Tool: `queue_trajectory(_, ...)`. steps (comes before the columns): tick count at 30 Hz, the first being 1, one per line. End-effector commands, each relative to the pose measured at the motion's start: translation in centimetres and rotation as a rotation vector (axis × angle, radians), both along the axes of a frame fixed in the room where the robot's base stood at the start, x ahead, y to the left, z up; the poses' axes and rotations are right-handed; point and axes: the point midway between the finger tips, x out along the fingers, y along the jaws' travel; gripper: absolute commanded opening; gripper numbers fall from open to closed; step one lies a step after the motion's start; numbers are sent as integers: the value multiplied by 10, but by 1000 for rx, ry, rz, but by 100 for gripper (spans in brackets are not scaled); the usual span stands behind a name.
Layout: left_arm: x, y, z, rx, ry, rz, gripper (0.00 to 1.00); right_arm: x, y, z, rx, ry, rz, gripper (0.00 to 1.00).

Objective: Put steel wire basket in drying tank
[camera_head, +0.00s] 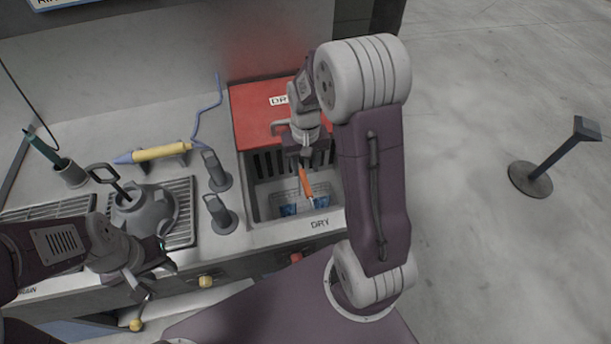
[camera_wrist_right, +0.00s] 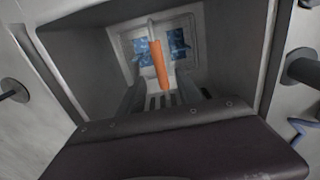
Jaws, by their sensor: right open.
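The drying tank (camera_head: 250,203), labelled DRY, is an open grey basin beside the bench's right end. The steel wire basket (camera_head: 325,188) sits down inside it, with blue pieces in it and an orange handle (camera_head: 305,181) standing up at a tilt. In the right wrist view the orange handle (camera_wrist_right: 160,65) and the tank's wall (camera_wrist_right: 85,70) also show. My right gripper (camera_head: 304,158) is over the tank, with its fingers (camera_wrist_right: 160,95) open and apart around the handle's line, not closed on it. My left gripper (camera_head: 150,272) is at lower left, its jaws unclear.
A red lid or panel (camera_head: 262,112) labelled DRY lies behind the tank. A grey rounded pot (camera_head: 143,210) stands on a grate, with a yellow tool (camera_head: 160,152) behind it. Two dark handles (camera_head: 219,214) stand left of the tank. A post (camera_head: 560,155) stands on the floor at right.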

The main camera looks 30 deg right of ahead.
Motion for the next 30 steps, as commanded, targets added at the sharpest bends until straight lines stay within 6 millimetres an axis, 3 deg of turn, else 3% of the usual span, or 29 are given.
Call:
queue_trajectory(4, 0, 0, 5, 0, 0, 0, 36, 1, 0, 24, 0, -2, 0, 41)
queue_trajectory(11, 0, 0, 5, 0, 0, 0, 36, -3, 3, 30, 1, -1, 7, 41)
queue_trajectory(14, 0, 0, 5, 0, 0, 0, 36, -29, 24, 29, 3, -26, 65, 41)
queue_trajectory(18, 0, 0, 5, 0, 0, 0, 36, -78, 53, 22, 5, -79, 165, 41)
queue_trajectory(21, 0, 0, 5, 0, 0, 0, 36, -100, 62, 18, 6, -101, 206, 41)
queue_trajectory(30, 0, 0, 9, 0, 0, 0, 36, -106, 64, 20, 6, -106, 213, 41)
